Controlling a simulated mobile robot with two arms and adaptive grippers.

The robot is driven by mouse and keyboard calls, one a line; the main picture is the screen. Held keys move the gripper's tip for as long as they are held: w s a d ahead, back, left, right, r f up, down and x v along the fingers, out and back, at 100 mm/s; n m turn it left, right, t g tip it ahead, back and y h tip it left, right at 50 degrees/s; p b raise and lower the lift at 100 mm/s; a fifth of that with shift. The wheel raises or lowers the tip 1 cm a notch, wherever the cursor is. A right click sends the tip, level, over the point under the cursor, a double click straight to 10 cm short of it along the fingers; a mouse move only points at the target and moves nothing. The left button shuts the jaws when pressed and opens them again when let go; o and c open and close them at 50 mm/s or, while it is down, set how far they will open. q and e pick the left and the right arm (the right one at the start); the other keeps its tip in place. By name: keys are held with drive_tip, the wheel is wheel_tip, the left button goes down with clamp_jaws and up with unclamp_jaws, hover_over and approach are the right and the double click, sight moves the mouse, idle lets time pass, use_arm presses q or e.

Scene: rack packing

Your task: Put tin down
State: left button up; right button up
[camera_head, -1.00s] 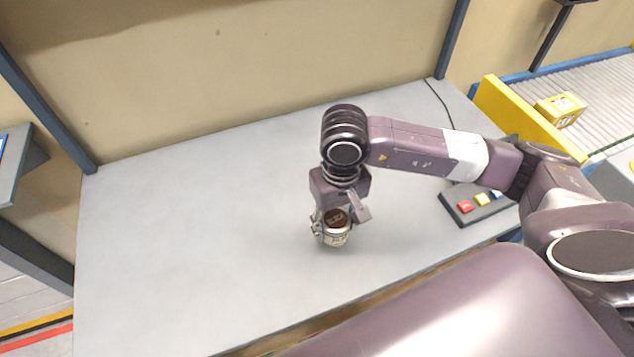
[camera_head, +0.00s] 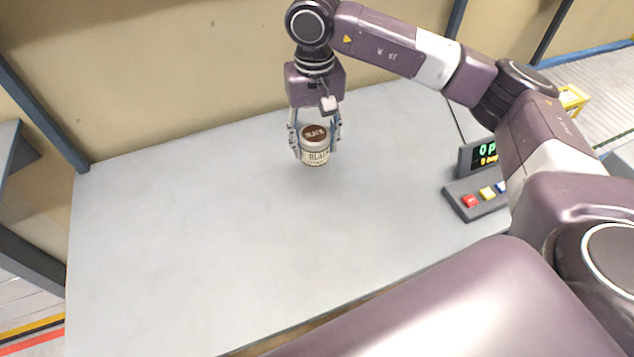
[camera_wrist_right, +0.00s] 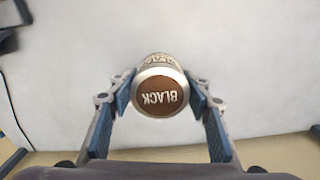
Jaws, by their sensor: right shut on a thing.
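The tin (camera_head: 316,152) has a brown top marked "BLACK" and a cream label. It is upright over the back part of the grey table (camera_head: 200,230). My right gripper (camera_head: 316,146) points down and is shut on the tin, one finger on each side. In the right wrist view the tin (camera_wrist_right: 158,92) sits between the blue finger pads of the gripper (camera_wrist_right: 160,98). I cannot tell whether the tin's base touches the table. My left gripper is not in view.
A control box with coloured buttons (camera_head: 476,200) and a small display (camera_head: 480,155) stands at the table's right. A roller conveyor (camera_head: 600,95) with a yellow box (camera_head: 572,99) lies beyond it. The left and middle of the table are clear. A wall (camera_head: 180,80) rises behind.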

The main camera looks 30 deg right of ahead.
wheel_tip(320, 180, down, 11)
drive_tip(key=shift+r+p, duration=0.2)
drive_tip(key=shift+p, duration=0.85)
wheel_tip(320, 180, down, 4)
drive_tip(key=shift+r+p, duration=0.15)
drive_tip(key=shift+p, duration=0.35)
drive_tip(key=shift+f, duration=0.35)
drive_tip(key=shift+w, duration=0.1)
drive_tip(key=shift+f, duration=0.1)
drive_tip(key=shift+f, duration=0.15)
drive_tip(key=o, duration=1.2)
drive_tip(key=shift+o, duration=0.2)
